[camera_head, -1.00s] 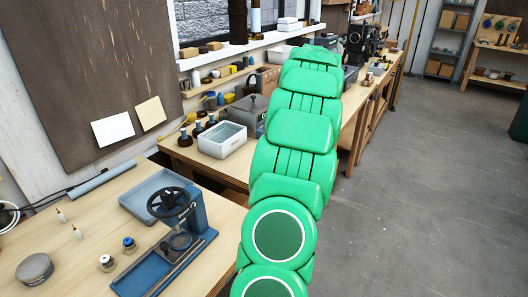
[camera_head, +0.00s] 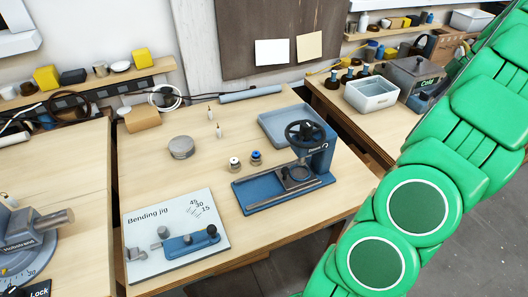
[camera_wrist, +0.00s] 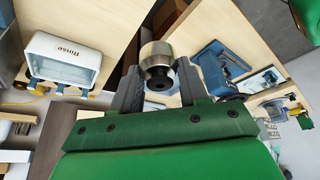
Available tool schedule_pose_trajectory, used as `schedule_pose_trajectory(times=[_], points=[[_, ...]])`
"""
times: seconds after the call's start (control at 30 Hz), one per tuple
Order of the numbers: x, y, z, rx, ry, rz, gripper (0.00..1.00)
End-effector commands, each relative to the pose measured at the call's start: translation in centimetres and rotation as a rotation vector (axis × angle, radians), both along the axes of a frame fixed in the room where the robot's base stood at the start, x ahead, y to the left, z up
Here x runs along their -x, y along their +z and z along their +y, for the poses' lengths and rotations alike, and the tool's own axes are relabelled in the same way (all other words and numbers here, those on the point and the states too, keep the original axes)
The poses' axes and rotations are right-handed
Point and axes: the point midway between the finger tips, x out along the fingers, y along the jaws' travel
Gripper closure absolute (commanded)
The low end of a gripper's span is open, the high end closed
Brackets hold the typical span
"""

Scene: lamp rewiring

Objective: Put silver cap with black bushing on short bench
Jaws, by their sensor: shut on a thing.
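In the wrist view, my gripper (camera_wrist: 158,88) is shut on a silver cap with a black bushing (camera_wrist: 157,58), a short metal cylinder with a dark centre facing the camera. The cap is held between the grey fingers, clear of the bench tops. My gripper and this cap are out of the head view, where my green arm runs off the right side. A wooden bench (camera_head: 150,190) in the middle carries a blue press and a bending jig. I cannot tell for sure which bench is the short one. Two small caps stand on it, one with a white top (camera_head: 234,163), one blue (camera_head: 255,158).
The blue press (camera_head: 300,165), grey tray (camera_head: 288,122), round tin (camera_head: 181,147) and bending jig (camera_head: 176,238) occupy the middle bench. A white rinse tray (camera_head: 371,94) stands on the right bench. Gaps separate the benches. Wood left of the tin is clear.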

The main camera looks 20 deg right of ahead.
Motion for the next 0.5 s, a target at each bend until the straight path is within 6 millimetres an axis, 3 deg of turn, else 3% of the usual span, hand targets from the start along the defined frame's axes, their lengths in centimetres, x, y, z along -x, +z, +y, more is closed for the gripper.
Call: schedule_pose_trajectory(times=[0.27, 0.5], points=[[-0.1, 1.9, 0.0, 0.002, 0.001, 0.000, 0.96], [-1.6, 2.1, 1.8, 0.002, 0.021, 0.000, 0.96]])
